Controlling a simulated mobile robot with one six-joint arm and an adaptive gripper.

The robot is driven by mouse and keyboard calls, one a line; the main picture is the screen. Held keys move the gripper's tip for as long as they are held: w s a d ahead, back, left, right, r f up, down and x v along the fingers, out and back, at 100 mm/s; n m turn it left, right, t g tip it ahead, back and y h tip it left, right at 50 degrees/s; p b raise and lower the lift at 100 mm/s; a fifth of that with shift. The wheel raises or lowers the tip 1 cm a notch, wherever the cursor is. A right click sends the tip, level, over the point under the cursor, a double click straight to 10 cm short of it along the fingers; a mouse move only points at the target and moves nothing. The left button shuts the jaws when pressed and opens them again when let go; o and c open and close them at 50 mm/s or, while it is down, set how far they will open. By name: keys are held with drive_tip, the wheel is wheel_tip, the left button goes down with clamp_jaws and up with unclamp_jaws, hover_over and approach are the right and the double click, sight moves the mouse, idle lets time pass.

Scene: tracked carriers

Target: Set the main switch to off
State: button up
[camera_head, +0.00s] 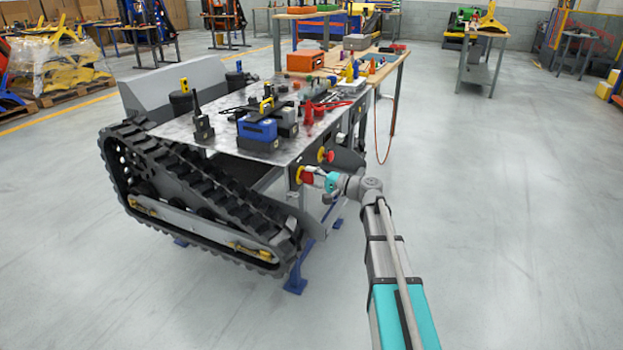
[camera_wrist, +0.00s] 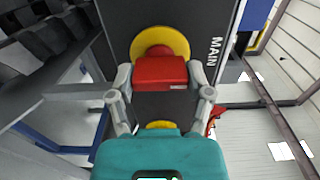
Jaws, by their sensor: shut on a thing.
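The main switch is a red block handle (camera_wrist: 161,70) on a round yellow plate (camera_wrist: 176,39), on a dark panel (camera_wrist: 207,25) marked MAIN in the wrist view. The handle's long side lies across the picture. In the head view the switch (camera_head: 307,177) shows small at the carrier's near end. My gripper (camera_wrist: 161,78) has one finger on each side of the red handle and is shut on it. In the head view my gripper (camera_head: 318,179) reaches the panel from the right. The handle's off and on marks cannot be read.
A second red and yellow control (camera_head: 326,155) sits close by on the carrier's end. The tracked carrier (camera_head: 200,190) has a metal deck with a blue box (camera_head: 257,134) and tools. A workbench (camera_head: 380,60) stands behind.

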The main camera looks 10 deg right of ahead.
drive_tip(key=shift+a, duration=0.1)
drive_tip(key=o, duration=1.1)
drive_tip(key=shift+o, duration=0.2)
drive_tip(key=v, duration=1.2)
